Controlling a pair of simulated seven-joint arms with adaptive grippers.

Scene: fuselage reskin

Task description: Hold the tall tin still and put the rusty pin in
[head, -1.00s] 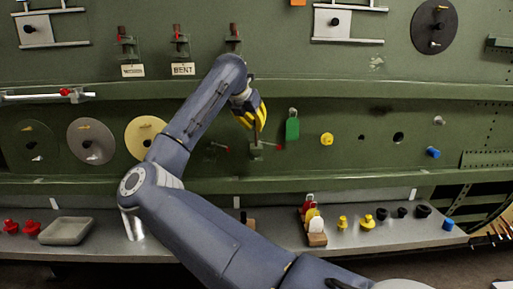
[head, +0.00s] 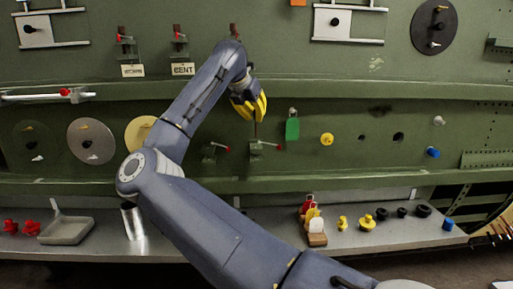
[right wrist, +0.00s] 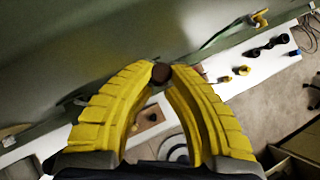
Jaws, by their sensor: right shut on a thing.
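The tall tin (head: 134,224) is a shiny silver cylinder with a dark top, on the grey shelf beside my right arm's elbow. My right gripper (head: 257,114) has yellow fingers and is in front of the green wall, just above a small bracket with a red lever (head: 262,146). In the right wrist view its fingertips (right wrist: 162,72) close on the rusty pin (right wrist: 160,74), whose dark brown round end shows. In the head view a thin dark stem of it shows below the fingers. My left gripper is in neither view.
A grey tray (head: 66,231) and red knobs (head: 30,229) are on the shelf at left. Yellow and black plugs (head: 380,214) stand at right. A green tag (head: 292,128) hangs right of my gripper. The shelf between tin and tray is narrow but clear.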

